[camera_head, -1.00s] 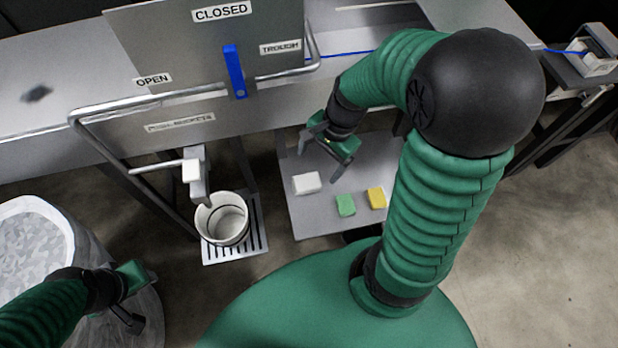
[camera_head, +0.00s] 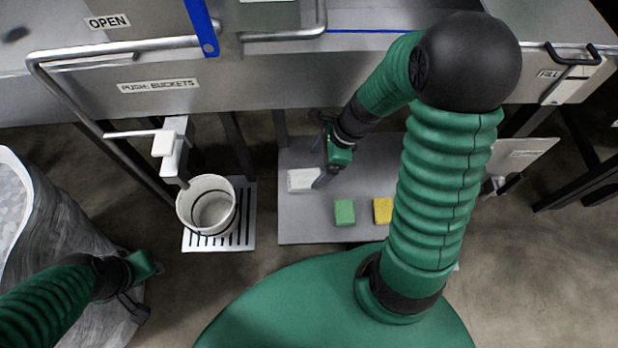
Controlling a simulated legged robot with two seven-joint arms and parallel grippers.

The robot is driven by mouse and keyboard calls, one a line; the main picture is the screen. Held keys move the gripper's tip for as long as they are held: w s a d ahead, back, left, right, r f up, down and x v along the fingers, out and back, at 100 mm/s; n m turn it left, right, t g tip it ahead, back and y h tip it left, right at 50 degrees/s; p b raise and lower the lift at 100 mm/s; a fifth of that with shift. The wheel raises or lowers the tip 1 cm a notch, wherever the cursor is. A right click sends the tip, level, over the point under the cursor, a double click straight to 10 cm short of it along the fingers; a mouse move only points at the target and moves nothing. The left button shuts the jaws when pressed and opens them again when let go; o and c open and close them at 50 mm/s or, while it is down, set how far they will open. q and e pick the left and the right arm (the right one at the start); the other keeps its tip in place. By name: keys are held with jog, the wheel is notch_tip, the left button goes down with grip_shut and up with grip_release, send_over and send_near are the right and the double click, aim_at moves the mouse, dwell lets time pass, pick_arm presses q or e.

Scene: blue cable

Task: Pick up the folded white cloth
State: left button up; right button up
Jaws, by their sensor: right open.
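The folded white cloth (camera_head: 302,180) lies on the grey shelf (camera_head: 300,225), near its left side. My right gripper (camera_head: 321,180) is open, pointing down at the cloth's right end. One finger shows beside or over that end; whether it touches the cloth I cannot tell. The other finger is mostly hidden. My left gripper (camera_head: 146,284) is at the lower left, away from the shelf, in front of the translucent bag; its finger gap is not clear.
A green block (camera_head: 344,212) and a yellow block (camera_head: 382,211) lie on the shelf right of the cloth. A white bucket (camera_head: 190,212) stands on a slotted stand (camera_head: 246,235) to the left. A metal rail (camera_head: 80,118) and trough front (camera_head: 270,92) are behind.

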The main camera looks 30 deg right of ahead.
aim_at(304, 177)
jog(key=a+f+b, duration=0.1)
jog(key=a+f, duration=0.1)
jog(key=w+a+f+b, duration=0.1)
jog(key=a+f, duration=0.1)
jog(key=shift+a, duration=0.2)
jog(key=shift+r, duration=0.1)
jog(key=shift+s+d, duration=0.1)
jog(key=shift+d, duration=0.6)
jog(key=shift+d+f, duration=0.25)
jog(key=shift+f, duration=0.05)
jog(key=shift+c, duration=0.4)
jog(key=shift+a+r, duration=0.2)
jog(key=shift+a, duration=0.4)
jog(key=c, duration=0.7)
jog(key=shift+c, duration=1.2)
jog(key=shift+d, duration=0.15)
jog(key=c, duration=0.4)
jog(key=shift+d, duration=0.2)
jog(key=shift+c, duration=0.2)
pick_arm(q)
jog(key=a+f, duration=0.1)
jog(key=f, duration=0.1)
jog(key=shift+s+a+f, duration=0.1)
jog(key=shift+a+f, duration=0.25)
jog(key=shift+f, duration=0.05)
